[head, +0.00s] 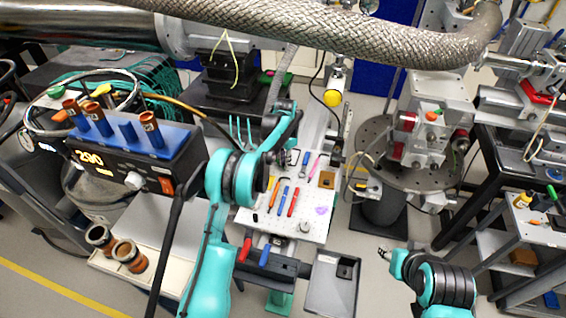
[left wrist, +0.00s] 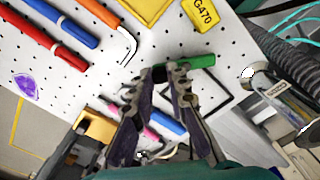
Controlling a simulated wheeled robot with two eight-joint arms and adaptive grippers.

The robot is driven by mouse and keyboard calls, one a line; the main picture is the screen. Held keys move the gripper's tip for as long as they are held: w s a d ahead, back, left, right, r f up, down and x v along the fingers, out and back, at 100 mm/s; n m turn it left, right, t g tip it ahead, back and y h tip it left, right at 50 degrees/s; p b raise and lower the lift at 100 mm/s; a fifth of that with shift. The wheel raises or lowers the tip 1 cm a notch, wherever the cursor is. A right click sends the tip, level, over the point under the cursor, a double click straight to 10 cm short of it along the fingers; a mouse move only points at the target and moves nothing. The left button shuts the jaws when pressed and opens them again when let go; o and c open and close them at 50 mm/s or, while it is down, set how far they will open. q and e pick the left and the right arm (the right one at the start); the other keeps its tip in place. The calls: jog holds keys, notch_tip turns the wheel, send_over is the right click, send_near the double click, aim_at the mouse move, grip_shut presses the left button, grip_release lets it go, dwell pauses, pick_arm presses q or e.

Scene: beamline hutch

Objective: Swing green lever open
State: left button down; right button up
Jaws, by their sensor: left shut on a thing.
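A short green bar, which looks like the green lever (left wrist: 200,61), lies across the fingertips of my left gripper (left wrist: 170,72) in the left wrist view. The jaws are closed on its left end, and its right part sticks out past them. I cannot make out its pivot or mount. In the head view my left gripper (head: 287,157) is low over the far part of the white perforated board (head: 262,222), and the green bar cannot be made out there. My right gripper (head: 384,254) is small at the lower right, away from the board; its jaw opening is unclear.
Pens, a hex key and a yellow tag (left wrist: 201,14) lie on the board close to my left gripper. A braided hose (head: 360,40) crosses above. A round plate with a clamp assembly (head: 425,135) stands to the right, and a black 290 box (head: 130,165) to the left.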

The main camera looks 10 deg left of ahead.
pick_arm(q)
jog(key=n, duration=0.2)
jog(key=w+n, duration=0.1)
jog(key=shift+d+n, duration=0.3)
jog(key=shift+w+n, duration=0.25)
jog(key=shift+n, duration=0.65)
jog(key=shift+w+n, duration=0.2)
jog(key=shift+n, duration=0.7)
jog(key=c, duration=1.5)
grip_release()
notch_tip(320, 180, up, 12)
jog(key=shift+r, duration=0.1)
